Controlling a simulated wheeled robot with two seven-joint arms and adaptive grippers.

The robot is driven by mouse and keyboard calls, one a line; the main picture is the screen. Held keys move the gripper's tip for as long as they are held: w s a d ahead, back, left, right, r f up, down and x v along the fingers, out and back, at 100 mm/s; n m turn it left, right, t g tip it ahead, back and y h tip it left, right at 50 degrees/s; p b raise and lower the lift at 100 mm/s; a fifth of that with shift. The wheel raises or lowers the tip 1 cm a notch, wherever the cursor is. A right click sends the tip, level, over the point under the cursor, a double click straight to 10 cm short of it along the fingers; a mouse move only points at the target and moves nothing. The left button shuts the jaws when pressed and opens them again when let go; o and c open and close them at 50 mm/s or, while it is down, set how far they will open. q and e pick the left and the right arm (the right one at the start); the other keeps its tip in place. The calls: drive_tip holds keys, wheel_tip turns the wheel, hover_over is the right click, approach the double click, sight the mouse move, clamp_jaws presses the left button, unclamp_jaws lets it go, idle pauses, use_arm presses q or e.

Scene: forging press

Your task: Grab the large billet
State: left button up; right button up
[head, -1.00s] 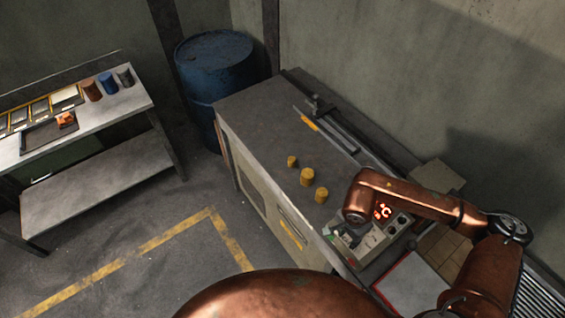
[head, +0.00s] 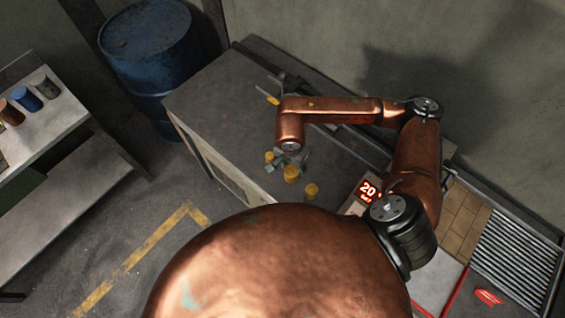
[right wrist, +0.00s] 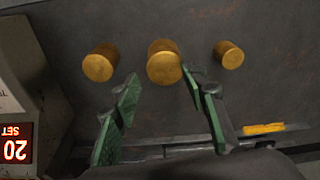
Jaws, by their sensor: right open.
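Three yellow billets stand in a row on the grey bench top (head: 215,105). The large billet (head: 291,173) is the middle one, and it also shows in the right wrist view (right wrist: 164,62). The small billet (head: 269,157) and the medium billet (head: 311,190) stand on either side of it. My right gripper (head: 287,161) is low beside the billets. In the right wrist view its green fingers (right wrist: 160,84) are spread, with the large billet ahead of the gap between them. Nothing is held. My left gripper is not in view.
A control box with a red display reading 20 (head: 369,190) stands near the medium billet. A rail (head: 335,135) runs along the back of the bench. A blue drum (head: 150,45) stands behind the bench at the left. The bench's left part is clear.

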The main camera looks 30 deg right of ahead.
sight(291, 171)
drive_tip(key=o, duration=0.4)
drive_tip(key=shift+w+f, duration=0.15)
drive_tip(key=shift+f, duration=0.45)
drive_tip(key=shift+w+f, duration=0.15)
drive_tip(key=shift+f, duration=0.4)
drive_tip(key=shift+o, duration=0.2)
drive_tip(key=shift+f+p, duration=0.35)
drive_tip(key=f, duration=0.3)
drive_tip(key=f+p, duration=0.1)
drive_tip(key=shift+w+d+f, duration=0.2)
drive_tip(key=shift+w+f, duration=0.05)
drive_tip(key=shift+f, duration=0.05)
drive_tip(key=c, duration=0.7)
clamp_jaws()
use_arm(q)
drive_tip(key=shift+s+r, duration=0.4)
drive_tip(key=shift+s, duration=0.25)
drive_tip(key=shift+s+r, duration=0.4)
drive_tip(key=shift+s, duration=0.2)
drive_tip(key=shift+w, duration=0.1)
use_arm(e)
drive_tip(key=shift+r, duration=0.1)
